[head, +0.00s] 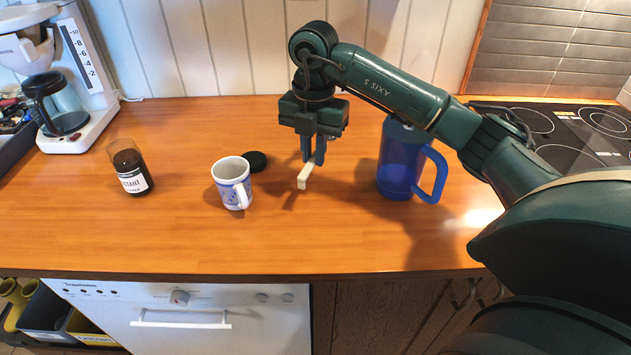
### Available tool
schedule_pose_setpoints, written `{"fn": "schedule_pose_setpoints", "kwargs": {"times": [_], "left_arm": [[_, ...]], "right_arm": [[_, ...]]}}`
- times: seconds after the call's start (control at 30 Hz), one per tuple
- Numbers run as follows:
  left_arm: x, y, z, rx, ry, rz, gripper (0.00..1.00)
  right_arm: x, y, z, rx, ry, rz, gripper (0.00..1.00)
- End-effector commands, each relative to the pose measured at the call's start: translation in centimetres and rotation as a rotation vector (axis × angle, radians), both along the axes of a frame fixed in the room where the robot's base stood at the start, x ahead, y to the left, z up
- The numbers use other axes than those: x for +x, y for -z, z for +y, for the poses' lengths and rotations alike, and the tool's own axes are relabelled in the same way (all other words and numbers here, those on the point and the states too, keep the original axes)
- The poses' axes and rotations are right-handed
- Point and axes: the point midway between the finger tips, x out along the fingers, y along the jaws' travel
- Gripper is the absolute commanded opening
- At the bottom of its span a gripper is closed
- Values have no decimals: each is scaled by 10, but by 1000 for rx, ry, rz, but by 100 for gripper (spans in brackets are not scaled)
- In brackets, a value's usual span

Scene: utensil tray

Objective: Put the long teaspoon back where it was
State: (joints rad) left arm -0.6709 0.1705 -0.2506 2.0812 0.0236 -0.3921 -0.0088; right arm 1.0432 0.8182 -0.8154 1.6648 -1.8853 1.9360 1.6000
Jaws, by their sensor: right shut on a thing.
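My right gripper (314,158) points down above the counter, right of the mug. It is shut on a pale cream, bar-shaped piece (304,179), which looks like the handle of the long teaspoon. The piece points toward me and down. It appears held above the wood. I cannot make out a spoon bowl. A dark tray (14,150) with utensil-like items shows at the far left edge, cut off by the picture. My left gripper is not in view.
A white mug with blue pattern (232,184), a black lid (255,161) and a dark coffee jar (131,172) stand left of the gripper. A blue jug (397,165) stands close on its right. A coffee maker (75,110) is at left. The front counter is clear.

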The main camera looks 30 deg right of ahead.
Motion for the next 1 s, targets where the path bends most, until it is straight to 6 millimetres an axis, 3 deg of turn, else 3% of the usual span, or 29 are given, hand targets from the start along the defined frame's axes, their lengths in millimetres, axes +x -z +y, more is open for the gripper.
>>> {"fn": "schedule_pose_setpoints", "kwargs": {"times": [0.1, 0.53, 0.93, 0.97, 1.0], "left_arm": [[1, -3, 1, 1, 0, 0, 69], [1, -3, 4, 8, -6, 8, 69], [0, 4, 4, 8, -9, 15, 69], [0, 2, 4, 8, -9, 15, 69], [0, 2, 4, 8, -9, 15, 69]], "right_arm": [[-1, 21, 0, -1, 0, 3, 0], [0, 68, 0, 0, 0, 1, 0], [0, 76, 0, 0, -1, -1, 0], [0, 74, 0, 0, -1, -2, 16], [0, 74, 0, 0, -1, -2, 19]]}}
